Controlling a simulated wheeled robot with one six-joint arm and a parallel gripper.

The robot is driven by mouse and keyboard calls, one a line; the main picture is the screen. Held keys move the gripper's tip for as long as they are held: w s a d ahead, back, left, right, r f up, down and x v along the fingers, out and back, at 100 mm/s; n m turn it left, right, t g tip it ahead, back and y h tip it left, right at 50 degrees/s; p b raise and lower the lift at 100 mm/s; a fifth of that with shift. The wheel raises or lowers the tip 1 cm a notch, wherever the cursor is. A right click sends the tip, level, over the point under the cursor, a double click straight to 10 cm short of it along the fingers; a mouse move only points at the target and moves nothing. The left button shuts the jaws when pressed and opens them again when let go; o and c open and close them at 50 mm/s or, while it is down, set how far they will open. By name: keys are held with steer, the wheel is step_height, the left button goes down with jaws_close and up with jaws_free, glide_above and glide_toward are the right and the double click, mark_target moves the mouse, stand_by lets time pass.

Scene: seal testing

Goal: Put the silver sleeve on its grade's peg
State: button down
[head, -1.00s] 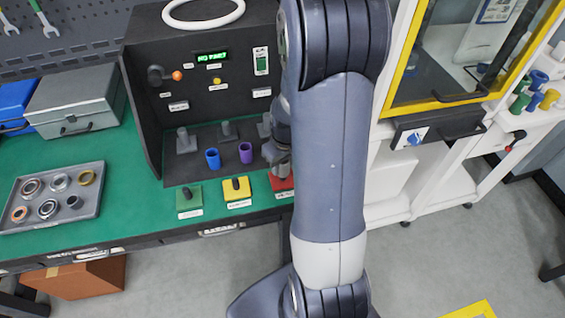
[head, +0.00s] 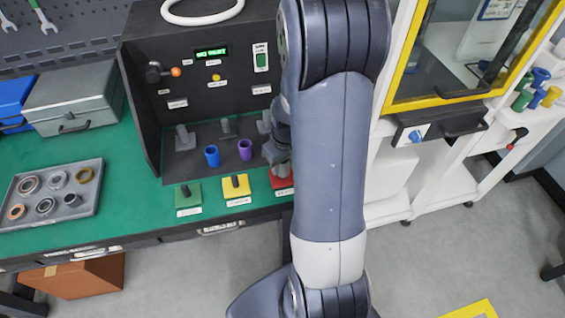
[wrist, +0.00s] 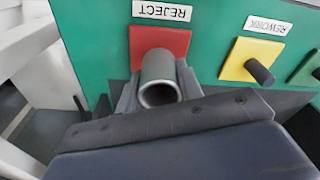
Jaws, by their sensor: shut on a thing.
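The silver sleeve (wrist: 159,67) is held between the fingers of my gripper (wrist: 159,84), with its open end facing the wrist camera. It is in front of the red plate (wrist: 177,40) labelled REJECT. The red plate's peg is hidden, so I cannot tell whether the sleeve is around it or above it. The yellow plate (wrist: 240,55), labelled REWORK, has a bare peg; the green plate (wrist: 307,72) beside it also has a bare peg. In the head view my gripper (head: 277,155) is partly covered by my arm, just behind the red plate (head: 281,179).
The dark test rig (head: 140,110) stands behind the plates, with a blue cup (head: 212,156) and a purple cup (head: 245,150) at its base. A grey tray (head: 96,204) with several rings is at left. Green bench is clear between tray and plates.

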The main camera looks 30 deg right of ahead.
steer(key=shift+f+b, duration=0.9)
steer(key=shift+b, duration=0.1)
stand_by(1.1)
steer(key=c, duration=0.9)
jaws_free()
step_height(320, 180, up, 9)
steer(key=p, duration=0.6)
steer(key=shift+p, duration=0.4)
